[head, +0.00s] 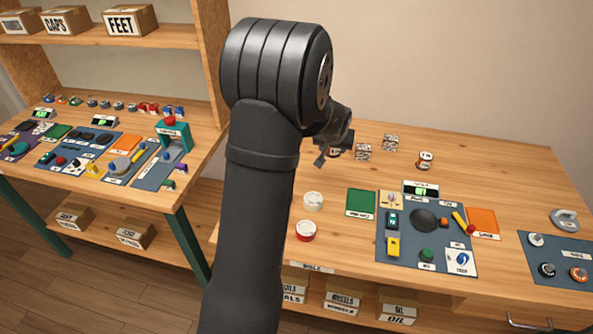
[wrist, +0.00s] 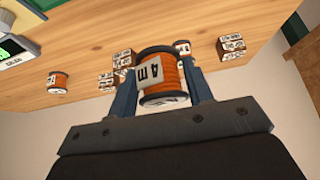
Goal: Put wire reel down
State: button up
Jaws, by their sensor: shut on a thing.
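An orange wire reel (wrist: 175,78) with white flanges and a "4 m" label sits between the two fingers of my gripper (wrist: 159,84) in the wrist view. My gripper is shut on it. In the head view my gripper (head: 336,142) is at the back of the right-hand bench, partly hidden by my arm. The held reel cannot be made out clearly there. Whether its underside touches the bench (wrist: 200,88) I cannot tell. Another orange reel (wrist: 59,80) stands apart on the bench, also visible in the head view (head: 425,160). A further reel (wrist: 183,47) shows partly behind the held one.
Small labelled boxes (head: 362,152) (head: 390,142) stand close to the right of my gripper. The bench's back right is mostly clear.

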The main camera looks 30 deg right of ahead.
jog(key=a, duration=0.1)
jog(key=s+a, duration=0.1)
jog(key=shift+a, duration=0.3)
jog(key=w+a+f, duration=0.1)
jog(key=w+f, duration=0.1)
jog(key=w, duration=0.1)
jog(key=w+a+f, duration=0.2)
jog(key=w, duration=0.2)
jog(key=w+a+f, duration=0.1)
jog(key=w+f, duration=0.2)
jog(key=shift+w+a+f, duration=0.1)
jog(key=shift+w+a, duration=0.15)
jog(key=shift+w, duration=0.1)
jog(key=shift+f, duration=2)
jog(key=o, duration=0.6)
jog(key=shift+f, duration=0.15)
jog(key=o, duration=0.4)
